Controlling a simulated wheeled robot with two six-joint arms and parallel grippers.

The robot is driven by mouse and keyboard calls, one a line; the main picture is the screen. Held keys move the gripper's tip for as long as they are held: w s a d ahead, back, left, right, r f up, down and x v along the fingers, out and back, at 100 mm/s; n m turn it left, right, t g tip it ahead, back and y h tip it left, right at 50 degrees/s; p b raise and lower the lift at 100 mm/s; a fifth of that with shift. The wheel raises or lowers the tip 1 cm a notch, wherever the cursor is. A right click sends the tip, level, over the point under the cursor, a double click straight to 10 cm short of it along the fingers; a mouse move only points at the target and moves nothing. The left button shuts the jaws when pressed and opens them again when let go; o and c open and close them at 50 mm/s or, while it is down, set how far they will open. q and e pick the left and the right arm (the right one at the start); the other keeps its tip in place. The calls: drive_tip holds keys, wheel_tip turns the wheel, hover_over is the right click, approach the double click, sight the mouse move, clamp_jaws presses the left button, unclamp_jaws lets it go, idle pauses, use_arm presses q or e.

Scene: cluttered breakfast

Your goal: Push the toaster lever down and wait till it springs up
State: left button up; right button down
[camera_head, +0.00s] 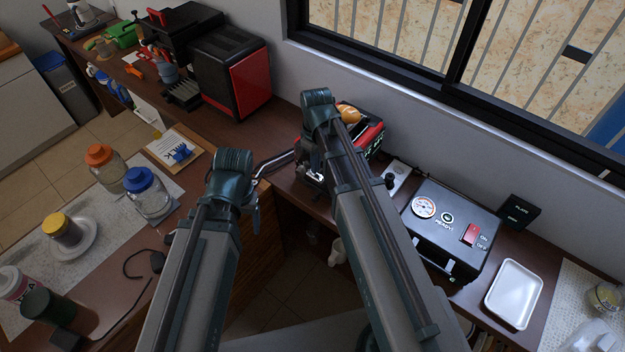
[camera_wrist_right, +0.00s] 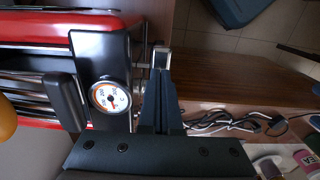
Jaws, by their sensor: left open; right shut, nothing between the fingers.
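The red and black toaster (camera_head: 372,139) stands against the wall under the window, partly hidden behind my right arm. In the right wrist view its black end panel (camera_wrist_right: 98,60) carries a round dial (camera_wrist_right: 110,97), with a black block (camera_wrist_right: 66,101) beside it. A small silver bracket (camera_wrist_right: 161,57) lies at my right fingertips; I cannot tell whether it is the lever or whether they touch. My right gripper (camera_wrist_right: 160,75) is shut and empty beside the panel. My left gripper (camera_head: 255,208) is open and empty, left of the toaster, mostly hidden by its wrist.
A bread roll (camera_head: 349,114) is at the toaster's top. A black box with a gauge and switch (camera_head: 452,228) and a white tray (camera_head: 514,294) stand to the right. A red-fronted appliance (camera_head: 250,84) stands left. Jars (camera_head: 150,194) occupy the left counter.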

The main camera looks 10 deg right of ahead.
sight(314, 176)
drive_tip(key=shift+f+b, duration=3.6)
drive_tip(key=shift+f, duration=0.1)
drive_tip(key=r+p, duration=0.3)
drive_tip(key=shift+s+a+r+p, duration=0.3)
drive_tip(key=shift+a+r+p, duration=0.05)
drive_tip(key=shift+f, duration=0.1)
drive_tip(key=s+a+r+p, duration=0.3)
drive_tip(key=a+r+p, duration=0.1)
drive_tip(key=r+p, duration=0.1)
drive_tip(key=shift+r+p, duration=0.4)
drive_tip(key=shift+r, duration=0.1)
drive_tip(key=shift+s, duration=0.1)
